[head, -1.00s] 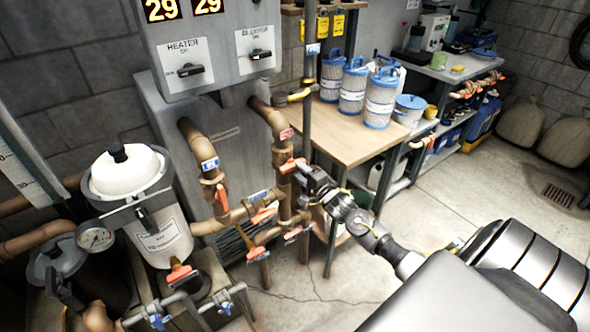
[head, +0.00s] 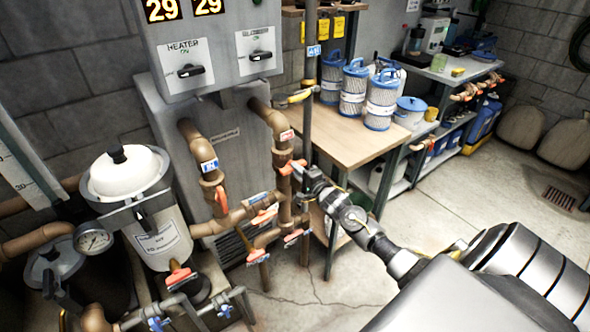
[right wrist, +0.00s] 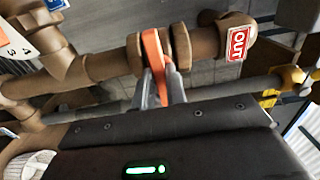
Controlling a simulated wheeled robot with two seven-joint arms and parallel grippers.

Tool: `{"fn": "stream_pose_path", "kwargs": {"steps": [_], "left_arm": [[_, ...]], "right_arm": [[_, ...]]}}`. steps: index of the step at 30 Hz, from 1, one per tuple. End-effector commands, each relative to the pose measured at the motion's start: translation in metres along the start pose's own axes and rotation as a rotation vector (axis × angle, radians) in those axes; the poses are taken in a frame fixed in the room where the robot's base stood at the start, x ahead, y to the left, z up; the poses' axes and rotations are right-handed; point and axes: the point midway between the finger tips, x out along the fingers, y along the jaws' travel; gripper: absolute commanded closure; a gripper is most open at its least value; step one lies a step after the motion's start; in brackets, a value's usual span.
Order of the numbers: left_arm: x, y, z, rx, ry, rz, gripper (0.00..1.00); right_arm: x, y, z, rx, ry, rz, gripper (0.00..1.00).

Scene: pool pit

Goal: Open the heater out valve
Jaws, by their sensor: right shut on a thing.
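The heater out valve has an orange handle (head: 291,168) on the brown vertical pipe under the red OUT tag (head: 287,135). In the right wrist view the handle (right wrist: 154,55) lies across the pipe, and the OUT tag (right wrist: 237,44) shows on the elbow to its right. My right gripper (head: 301,172) reaches the handle from the right. In the right wrist view its fingers (right wrist: 159,88) are shut on the handle's near end, which they partly hide. My left gripper is not in view.
Other orange-handled valves (head: 263,217) sit on the pipes close below and left. A grey vertical post (head: 308,120) stands just right of the valve pipe. A wooden-topped bench (head: 350,145) with blue-capped filter cartridges is behind. The floor (head: 335,275) is clear at centre right.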

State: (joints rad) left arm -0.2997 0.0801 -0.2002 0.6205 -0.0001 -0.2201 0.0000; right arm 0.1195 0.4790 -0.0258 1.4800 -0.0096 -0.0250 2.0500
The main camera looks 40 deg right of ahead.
Motion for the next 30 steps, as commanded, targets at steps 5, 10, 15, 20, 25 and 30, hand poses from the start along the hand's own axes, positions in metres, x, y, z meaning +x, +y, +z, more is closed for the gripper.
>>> {"fn": "stream_pose_path", "kwargs": {"steps": [5,10,15,20,25,30], "left_arm": [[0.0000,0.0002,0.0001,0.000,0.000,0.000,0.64],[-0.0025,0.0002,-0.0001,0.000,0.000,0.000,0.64],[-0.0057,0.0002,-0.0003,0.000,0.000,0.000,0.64],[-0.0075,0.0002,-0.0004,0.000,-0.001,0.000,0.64],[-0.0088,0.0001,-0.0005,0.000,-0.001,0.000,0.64],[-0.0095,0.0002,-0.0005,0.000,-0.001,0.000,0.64]], "right_arm": [[-0.0003,0.0006,0.0002,0.000,-0.001,0.001,1.00],[-0.0003,-0.0002,0.0002,-0.119,-0.001,0.002,1.00],[-0.0003,-0.0002,0.0002,-0.433,-0.002,0.002,1.00],[-0.0003,0.0002,0.0000,-0.738,-0.002,0.002,1.00],[-0.0002,0.0003,-0.0003,-1.067,-0.002,0.002,1.00],[-0.0002,0.0008,0.0003,-1.388,-0.003,0.001,1.00]]}}
